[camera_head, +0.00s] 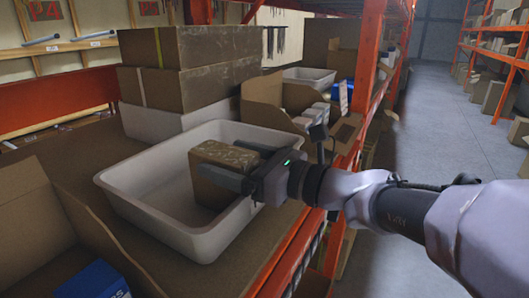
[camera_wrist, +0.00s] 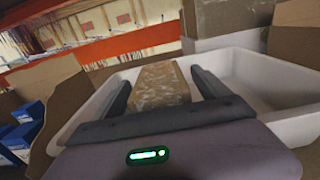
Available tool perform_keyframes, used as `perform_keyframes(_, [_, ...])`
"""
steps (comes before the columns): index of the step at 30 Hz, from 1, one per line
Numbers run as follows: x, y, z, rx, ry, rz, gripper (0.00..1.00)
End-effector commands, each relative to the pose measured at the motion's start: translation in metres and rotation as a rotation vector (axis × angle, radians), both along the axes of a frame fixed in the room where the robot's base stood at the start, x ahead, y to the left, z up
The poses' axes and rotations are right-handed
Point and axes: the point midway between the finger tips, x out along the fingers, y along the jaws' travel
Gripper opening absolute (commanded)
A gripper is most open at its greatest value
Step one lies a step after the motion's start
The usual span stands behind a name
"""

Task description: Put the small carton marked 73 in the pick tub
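A small brown carton (camera_head: 221,158) with worn pale marks on top stands inside the white pick tub (camera_head: 130,205), toward its right side. No number on it can be read. My gripper (camera_head: 238,166) reaches in from the right, with one finger in front of the carton and one behind it. In the wrist view the carton (camera_wrist: 160,85) lies between the two fingers of my gripper (camera_wrist: 162,80), with a narrow gap showing beside them, so they look open around it. The carton's underside is hidden, but it seems to rest on the tub (camera_wrist: 285,125) floor.
Large stacked cartons (camera_head: 190,75) stand behind the tub. An open cardboard box (camera_head: 40,230) with blue packs (camera_head: 95,282) is at the front left. Another open box (camera_head: 275,100) with small white items is behind right. An orange rack upright (camera_head: 368,60) stands near my arm.

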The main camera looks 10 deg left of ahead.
Motion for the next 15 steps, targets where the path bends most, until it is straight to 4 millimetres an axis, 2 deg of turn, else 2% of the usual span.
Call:
perform_keyframes(8, [0.000,-0.001,0.004,0.000,0.000,-0.001,0.85])
perform_keyframes(11, [-0.005,-0.016,0.003,0.001,-0.001,-0.004,0.85])
perform_keyframes(15, [-0.019,-0.049,0.003,0.001,-0.001,-0.006,0.85])
